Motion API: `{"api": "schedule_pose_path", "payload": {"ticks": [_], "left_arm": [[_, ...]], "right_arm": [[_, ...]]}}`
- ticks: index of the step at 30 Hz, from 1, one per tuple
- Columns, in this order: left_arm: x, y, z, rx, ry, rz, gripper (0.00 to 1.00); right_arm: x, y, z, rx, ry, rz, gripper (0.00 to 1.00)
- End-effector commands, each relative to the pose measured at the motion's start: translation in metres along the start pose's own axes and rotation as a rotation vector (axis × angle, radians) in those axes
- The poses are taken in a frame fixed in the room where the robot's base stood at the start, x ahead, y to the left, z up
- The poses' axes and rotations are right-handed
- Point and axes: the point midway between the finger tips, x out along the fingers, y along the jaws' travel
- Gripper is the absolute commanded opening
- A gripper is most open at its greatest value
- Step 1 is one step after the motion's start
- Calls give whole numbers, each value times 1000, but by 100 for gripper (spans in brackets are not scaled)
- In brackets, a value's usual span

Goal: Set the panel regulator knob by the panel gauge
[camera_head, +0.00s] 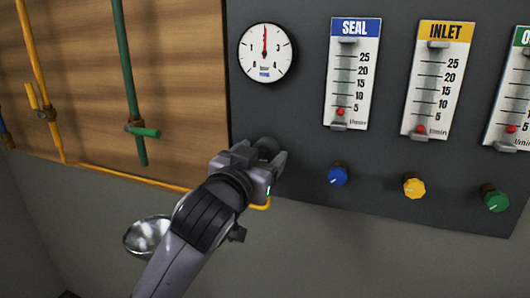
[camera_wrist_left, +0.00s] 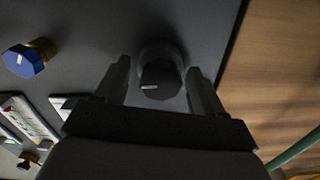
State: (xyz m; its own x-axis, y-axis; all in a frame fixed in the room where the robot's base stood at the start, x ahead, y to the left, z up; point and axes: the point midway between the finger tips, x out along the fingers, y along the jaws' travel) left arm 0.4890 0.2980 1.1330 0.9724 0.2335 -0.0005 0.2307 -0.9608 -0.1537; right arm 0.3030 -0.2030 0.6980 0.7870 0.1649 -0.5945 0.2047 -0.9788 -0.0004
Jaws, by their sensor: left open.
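The panel regulator knob is black with a white pointer line; it sits between my left fingers in the left wrist view (camera_wrist_left: 160,78), with a gap on each side. In the head view the knob (camera_head: 267,147) is mostly hidden behind my left gripper (camera_head: 268,160). My left gripper is open around the knob and also shows in the left wrist view (camera_wrist_left: 160,85). The round white panel gauge (camera_head: 267,53) is above it on the dark panel, its red needle pointing straight up. My right gripper is out of view.
The dark panel (camera_head: 300,105) carries seal (camera_head: 351,75) and inlet (camera_head: 438,80) flow meters. Blue (camera_head: 338,176), yellow (camera_head: 413,187) and green (camera_head: 495,200) knobs are to the right. Yellow (camera_head: 40,70) and green (camera_head: 127,80) pipes run at left. A metal bowl (camera_head: 147,236) is below.

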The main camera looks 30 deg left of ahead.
Motion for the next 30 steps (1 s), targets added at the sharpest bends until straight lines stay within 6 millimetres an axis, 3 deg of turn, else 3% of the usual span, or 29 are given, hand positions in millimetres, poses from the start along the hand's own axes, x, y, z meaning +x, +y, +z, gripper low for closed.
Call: {"api": "schedule_pose_path", "payload": {"ticks": [11,16,30], "left_arm": [[-1,0,0,0,-1,-1,69],[-1,0,0,0,-1,-1,17],[-1,0,-2,-70,2,0,15]], "right_arm": [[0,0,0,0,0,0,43],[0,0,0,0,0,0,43],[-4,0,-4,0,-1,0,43]]}}
